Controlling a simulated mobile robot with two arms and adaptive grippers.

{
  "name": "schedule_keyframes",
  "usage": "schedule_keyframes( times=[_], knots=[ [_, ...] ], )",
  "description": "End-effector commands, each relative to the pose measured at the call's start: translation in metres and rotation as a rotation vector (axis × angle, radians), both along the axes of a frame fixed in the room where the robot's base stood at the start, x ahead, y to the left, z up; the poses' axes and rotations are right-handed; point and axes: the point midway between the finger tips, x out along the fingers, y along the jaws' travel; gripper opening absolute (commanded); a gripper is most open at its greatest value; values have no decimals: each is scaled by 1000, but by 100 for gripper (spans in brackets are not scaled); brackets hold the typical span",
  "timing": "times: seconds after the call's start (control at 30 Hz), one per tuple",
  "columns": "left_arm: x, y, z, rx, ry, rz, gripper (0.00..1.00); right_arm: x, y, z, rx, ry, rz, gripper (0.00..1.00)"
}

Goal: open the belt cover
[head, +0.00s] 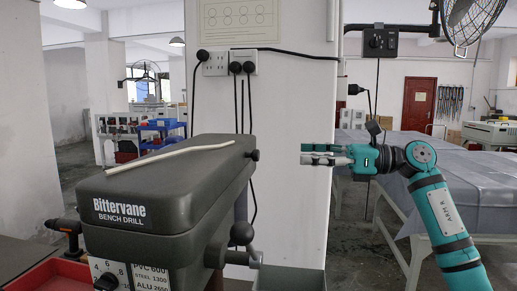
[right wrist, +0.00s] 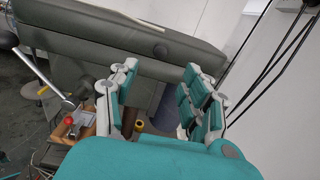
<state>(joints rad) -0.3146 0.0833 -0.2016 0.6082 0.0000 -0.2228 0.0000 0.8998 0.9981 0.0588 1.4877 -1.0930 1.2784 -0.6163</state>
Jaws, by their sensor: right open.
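The belt cover (head: 165,183) is the dark grey lid on top of the bench drill, marked "Bittervane Bench Drill". It looks shut, and a thin pale strip (head: 168,154) lies along its top. A small dark knob (head: 254,155) sticks out at its far right end. My right gripper (head: 308,154) is to the right of the cover, apart from it. In the right wrist view the gripper (right wrist: 163,82) has its fingers spread with nothing between them, and the cover (right wrist: 105,35) crosses beyond them. My left gripper is not in view.
A white pillar with sockets (head: 229,62) and hanging cables stands behind the drill. A drill handle with a ball knob (head: 241,234) sticks out below the cover. A red tray (head: 62,275) is at lower left. Sheet-covered tables (head: 455,170) stand at the right.

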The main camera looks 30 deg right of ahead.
Motion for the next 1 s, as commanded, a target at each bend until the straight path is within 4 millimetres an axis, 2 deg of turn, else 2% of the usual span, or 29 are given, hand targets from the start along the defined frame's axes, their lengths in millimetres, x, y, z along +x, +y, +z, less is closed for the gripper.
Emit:
schedule_keyframes(
  times=[0.03, 0.17, 0.3, 0.5, 0.7, 0.97, 1.0],
  knots=[
    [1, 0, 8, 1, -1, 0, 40, 7, 10, 4, 1, -1, 5, 48],
    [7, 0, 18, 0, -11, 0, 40, 24, 33, 4, 2, 0, 4, 48],
    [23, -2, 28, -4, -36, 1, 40, 42, 56, 4, 4, 0, 4, 48],
    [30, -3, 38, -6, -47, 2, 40, 60, 80, 3, 4, 0, 1, 48],
    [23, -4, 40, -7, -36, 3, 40, 67, 89, 1, 1, 0, 0, 48],
    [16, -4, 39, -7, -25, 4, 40, 68, 90, 0, 1, 0, 0, 48],
    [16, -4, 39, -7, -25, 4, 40, 68, 89, 0, 1, 0, 0, 43]
  ],
)
